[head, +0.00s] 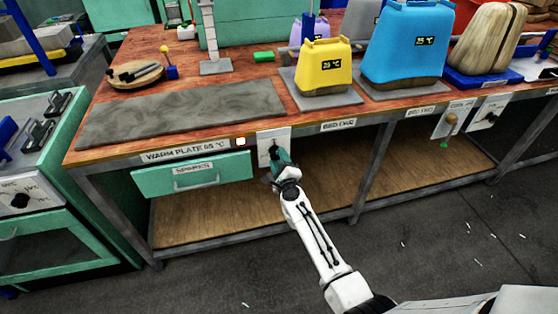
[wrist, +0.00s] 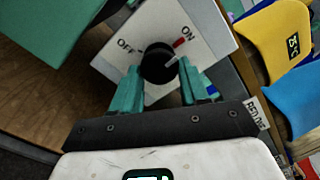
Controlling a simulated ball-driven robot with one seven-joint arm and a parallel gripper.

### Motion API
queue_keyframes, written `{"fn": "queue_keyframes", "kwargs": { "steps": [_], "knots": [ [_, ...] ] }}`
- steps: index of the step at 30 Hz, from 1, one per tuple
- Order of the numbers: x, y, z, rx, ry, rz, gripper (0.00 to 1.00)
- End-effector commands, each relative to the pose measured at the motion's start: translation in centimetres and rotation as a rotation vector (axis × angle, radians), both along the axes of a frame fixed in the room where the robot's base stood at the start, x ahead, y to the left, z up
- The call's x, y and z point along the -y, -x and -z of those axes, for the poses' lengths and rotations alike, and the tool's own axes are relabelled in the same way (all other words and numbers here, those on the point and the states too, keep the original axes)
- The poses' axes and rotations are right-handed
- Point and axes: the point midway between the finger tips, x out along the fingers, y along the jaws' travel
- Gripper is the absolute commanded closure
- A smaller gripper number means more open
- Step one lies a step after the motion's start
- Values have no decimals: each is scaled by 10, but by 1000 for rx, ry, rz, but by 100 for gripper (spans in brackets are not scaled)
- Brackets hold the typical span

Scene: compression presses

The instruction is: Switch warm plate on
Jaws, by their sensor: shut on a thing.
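The warm plate (head: 180,115) is a flat grey slab on the left of the wooden bench, above a label reading "WARM PLATE 65 °C" (head: 185,153). Its white switch panel (head: 266,140) is on the bench front, right of the label. In the wrist view, the panel (wrist: 205,35) is marked OFF at left and ON at upper right. The black knob (wrist: 157,62) has a pale pointer and a red mark on the ON side. My gripper (head: 279,160) is at the panel, its teal fingers (wrist: 160,80) shut on the knob from both sides. The fingers partly hide the knob.
A green drawer (head: 195,174) is left of the panel. A small pale light (head: 241,142) is beside the label. Yellow (head: 324,70) and blue (head: 407,50) containers stand on the bench. Another knob panel (head: 489,113) is at right. The floor in front is mostly clear.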

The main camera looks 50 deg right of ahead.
Motion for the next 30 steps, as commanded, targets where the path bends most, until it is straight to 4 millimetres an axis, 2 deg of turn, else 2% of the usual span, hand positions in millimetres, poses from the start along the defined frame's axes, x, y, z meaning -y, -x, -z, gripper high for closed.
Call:
{"fn": "queue_keyframes", "kwargs": {
  "steps": [2, 3, 9, 20, 23, 30],
  "knots": [
    [0, 1, 2, -2, -3, 0, 86],
    [0, 1, 3, -2, -3, 0, 53],
    [0, 1, 2, -2, -2, 1, 34],
    [-4, 5, 0, -3, 0, 0, 32],
    [-11, 14, 0, -5, 0, -2, 32],
    [-36, 50, 0, -5, 0, -3, 32]
  ]
}}
